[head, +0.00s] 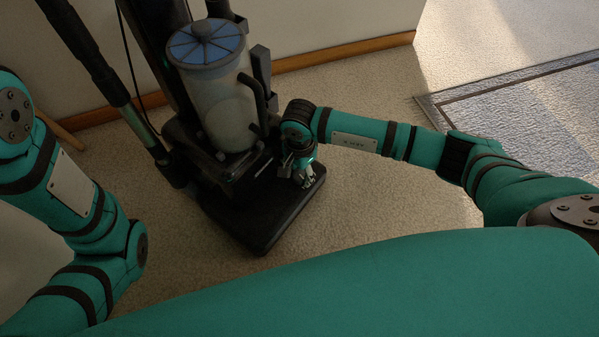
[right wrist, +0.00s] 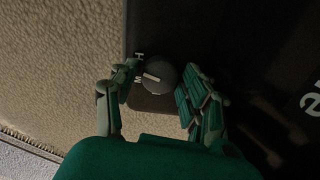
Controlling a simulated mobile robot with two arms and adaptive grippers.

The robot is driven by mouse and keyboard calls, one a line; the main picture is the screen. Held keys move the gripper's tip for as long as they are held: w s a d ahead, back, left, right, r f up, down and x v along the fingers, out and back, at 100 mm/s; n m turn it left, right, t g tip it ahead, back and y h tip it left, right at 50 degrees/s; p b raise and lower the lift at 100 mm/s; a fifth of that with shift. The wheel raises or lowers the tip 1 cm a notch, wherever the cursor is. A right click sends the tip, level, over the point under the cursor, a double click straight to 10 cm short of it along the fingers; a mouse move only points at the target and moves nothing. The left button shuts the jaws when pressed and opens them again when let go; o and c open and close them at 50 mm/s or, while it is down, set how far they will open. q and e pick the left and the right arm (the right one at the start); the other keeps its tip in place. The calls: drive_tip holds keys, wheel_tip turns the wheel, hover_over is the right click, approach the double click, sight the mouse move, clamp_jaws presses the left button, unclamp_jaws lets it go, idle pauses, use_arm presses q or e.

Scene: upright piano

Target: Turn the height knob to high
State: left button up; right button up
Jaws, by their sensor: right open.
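An upright vacuum cleaner (head: 225,105) stands on the carpet, its black base (head: 262,215) low in front. The height knob (right wrist: 159,77) shows in the right wrist view as a round grey dial with a pale pointer line. My right gripper (right wrist: 158,97) is open, with one finger on each side of the knob. In the head view my right gripper (head: 304,176) is over the base and hides the knob. My left arm shows at the left, its gripper out of view.
A hose and wand (head: 100,75) run down the vacuum's left side. A clear dust canister (head: 228,110) with a blue lid rises behind the base. A wall with wooden trim (head: 345,52) stands behind, and a bordered rug (head: 530,115) lies at the right.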

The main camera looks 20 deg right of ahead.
drive_tip(key=shift+r, duration=0.1)
drive_tip(key=c, duration=0.9)
drive_tip(key=shift+r+m+p, duration=0.2)
drive_tip(key=shift+m+p, duration=0.4)
drive_tip(key=shift+p, duration=0.2)
drive_tip(key=shift+m+p, duration=0.35)
drive_tip(key=shift+m, duration=0.15)
drive_tip(key=shift+f+m, duration=0.2)
drive_tip(key=shift+m, duration=0.2)
drive_tip(key=o, duration=0.9)
